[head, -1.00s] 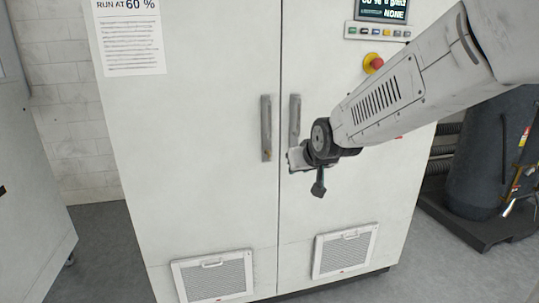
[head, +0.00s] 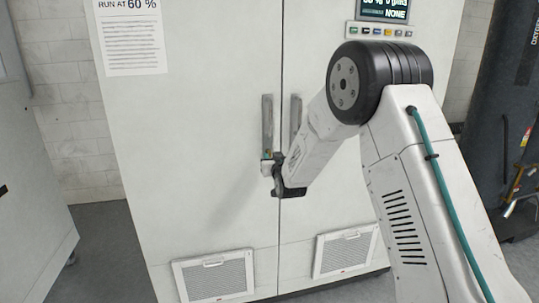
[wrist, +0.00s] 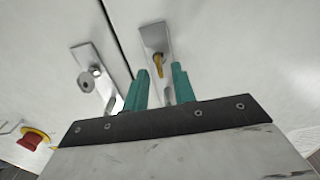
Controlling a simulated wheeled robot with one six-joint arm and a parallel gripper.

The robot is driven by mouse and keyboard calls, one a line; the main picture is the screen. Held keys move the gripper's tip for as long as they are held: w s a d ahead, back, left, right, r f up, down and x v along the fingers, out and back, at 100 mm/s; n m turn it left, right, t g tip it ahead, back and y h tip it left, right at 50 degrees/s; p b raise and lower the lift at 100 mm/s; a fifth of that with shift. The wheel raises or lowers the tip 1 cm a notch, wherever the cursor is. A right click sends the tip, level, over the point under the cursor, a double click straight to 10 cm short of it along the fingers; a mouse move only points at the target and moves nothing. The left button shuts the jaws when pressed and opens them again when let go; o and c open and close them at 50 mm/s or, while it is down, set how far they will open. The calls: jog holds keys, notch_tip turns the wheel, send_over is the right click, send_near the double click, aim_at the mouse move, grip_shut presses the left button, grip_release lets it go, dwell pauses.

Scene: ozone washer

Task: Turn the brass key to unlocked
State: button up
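The brass key (wrist: 158,64) sits in a metal lock plate (wrist: 153,38) in the wrist view. Its bow looks narrow, seen nearly edge-on and roughly in line with the plate. My gripper (wrist: 159,70) has two teal fingers spread apart, with the key showing in the gap at their tips. I cannot tell whether either finger touches it. In the head view my gripper (head: 267,160) is at the lower end of the left door's handle plate (head: 267,120) and hides the key there.
A silver key (wrist: 86,83) sits in the other door's plate (wrist: 92,62), close beside my fingers. A red stop button (wrist: 35,138) shows at the wrist view's left edge. Two vent grilles (head: 213,276) (head: 346,250) are low on the cabinet doors.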

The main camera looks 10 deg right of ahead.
aim_at(270, 153)
jog(key=shift+w, duration=1.75)
jog(key=shift+c, duration=0.3)
grip_shut()
